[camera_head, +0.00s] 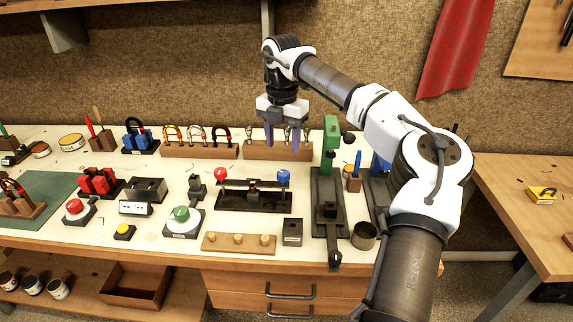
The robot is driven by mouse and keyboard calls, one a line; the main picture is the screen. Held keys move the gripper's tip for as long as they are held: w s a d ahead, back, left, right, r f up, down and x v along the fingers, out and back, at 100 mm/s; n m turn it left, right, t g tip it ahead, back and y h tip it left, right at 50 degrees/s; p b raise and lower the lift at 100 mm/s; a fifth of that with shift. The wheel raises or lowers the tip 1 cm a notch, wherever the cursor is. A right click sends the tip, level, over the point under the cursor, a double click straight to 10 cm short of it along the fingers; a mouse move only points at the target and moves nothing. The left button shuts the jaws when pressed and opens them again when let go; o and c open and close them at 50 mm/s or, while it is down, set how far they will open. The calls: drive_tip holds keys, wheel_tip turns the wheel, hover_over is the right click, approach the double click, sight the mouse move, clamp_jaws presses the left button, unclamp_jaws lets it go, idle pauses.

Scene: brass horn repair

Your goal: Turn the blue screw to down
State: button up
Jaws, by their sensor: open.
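A blue round knob (283,176) tops a post at the right end of a black bench fixture (255,202). A red round knob (219,174) tops the left end. I cannot tell for certain whether this blue knob is the blue screw; its turn is too small to read. My gripper (283,135) is open and points down, its purple fingers apart. In the picture it is above the blue knob, in front of the wooden block with horn loops. I see nothing held between the fingers. Another blue part (140,138) sits on a black base at the back left.
A green-topped tool (331,140) on a black base and a blue-handled tool (357,164) stand right of my gripper. A wooden block with pegs (239,243) and a grey box (292,232) lie in front. A metal cup (364,236) is near the front edge.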

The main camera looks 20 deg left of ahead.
sight(283, 173)
wheel_tip(283, 173, down, 9)
drive_tip(key=shift+r+p, duration=0.1)
drive_tip(key=shift+p, duration=1)
drive_tip(key=c, duration=1)
